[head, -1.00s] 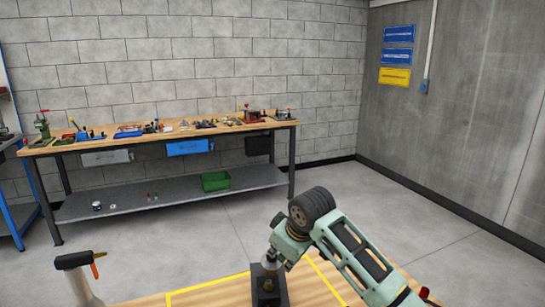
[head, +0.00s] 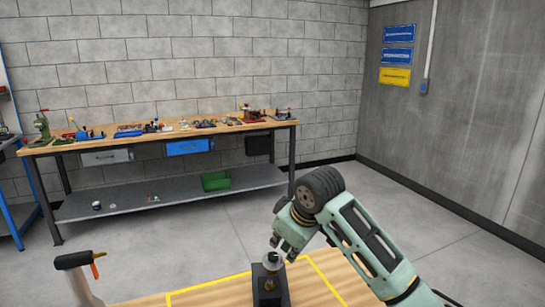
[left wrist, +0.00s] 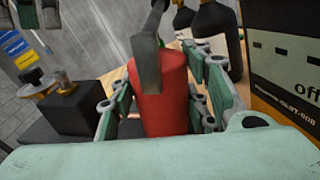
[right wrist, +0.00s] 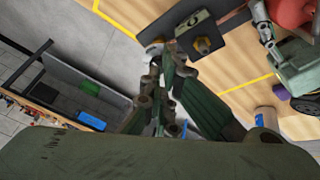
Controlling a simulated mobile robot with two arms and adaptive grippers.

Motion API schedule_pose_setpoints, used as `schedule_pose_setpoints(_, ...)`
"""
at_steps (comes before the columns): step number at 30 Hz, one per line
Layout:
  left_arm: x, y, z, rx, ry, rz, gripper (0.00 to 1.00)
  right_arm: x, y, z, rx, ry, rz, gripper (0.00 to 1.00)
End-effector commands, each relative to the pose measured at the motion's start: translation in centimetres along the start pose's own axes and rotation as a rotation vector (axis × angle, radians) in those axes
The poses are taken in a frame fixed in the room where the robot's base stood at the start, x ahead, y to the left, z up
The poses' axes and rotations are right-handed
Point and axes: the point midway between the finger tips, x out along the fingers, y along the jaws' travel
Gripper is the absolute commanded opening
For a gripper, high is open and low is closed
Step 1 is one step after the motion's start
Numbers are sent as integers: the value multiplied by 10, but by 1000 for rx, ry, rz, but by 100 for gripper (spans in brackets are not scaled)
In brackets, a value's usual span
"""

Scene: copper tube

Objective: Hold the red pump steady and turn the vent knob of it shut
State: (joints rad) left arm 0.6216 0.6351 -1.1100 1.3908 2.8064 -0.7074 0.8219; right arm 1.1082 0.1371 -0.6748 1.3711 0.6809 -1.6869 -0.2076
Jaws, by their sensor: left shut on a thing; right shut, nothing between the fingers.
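The red pump (left wrist: 160,95) has an upright red cylinder with a dark grey part on top. My left gripper (left wrist: 160,112) is shut around the cylinder; pump and left gripper also show at the right wrist view's top right, the pump as a red body (right wrist: 292,12). Beside the cylinder is a black block (left wrist: 75,112) with a small brass fitting (left wrist: 63,79) and a round grey knob (left wrist: 37,84). In the head view the knob (head: 272,258) tops the block. My right gripper (head: 283,243) is shut and empty, just above the knob; contact is not visible.
Dark bottles (left wrist: 215,30) and a black box marked "off" (left wrist: 285,60) stand close right of the pump in the left wrist view. Yellow tape (head: 215,290) marks the wooden table. A cluttered workbench (head: 160,130) is far behind.

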Motion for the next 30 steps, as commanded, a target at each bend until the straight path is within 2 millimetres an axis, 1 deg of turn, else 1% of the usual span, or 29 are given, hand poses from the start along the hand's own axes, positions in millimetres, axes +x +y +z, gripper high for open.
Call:
schedule_pose_setpoints(1, 0, 3, 2, 10, -3, 3, 0, -2, 0, 0, 0, 0, 0, 0)
schedule_pose_setpoints(11, 0, 3, 2, 10, -1, 5, 0, -3, 0, -1, 0, 0, 0, 0)
schedule_pose_setpoints(12, 0, 3, 2, 11, -1, 5, 46, -3, 0, -1, 0, 0, 0, 0)
schedule_pose_setpoints(18, 0, 2, 1, 6, 0, 4, 63, -3, 0, -1, 0, 0, 0, 0)
schedule_pose_setpoints(19, 0, 2, 1, 5, 0, 4, 65, -3, 0, -1, 0, 0, 0, 0)
schedule_pose_setpoints(27, -1, 1, 0, 2, 1, 3, 65, -3, 0, -1, 0, 0, 0, 0)
schedule_pose_setpoints(30, -5, 1, -1, 1, 2, 3, 65, -3, 0, -1, 0, 0, 0, 0)
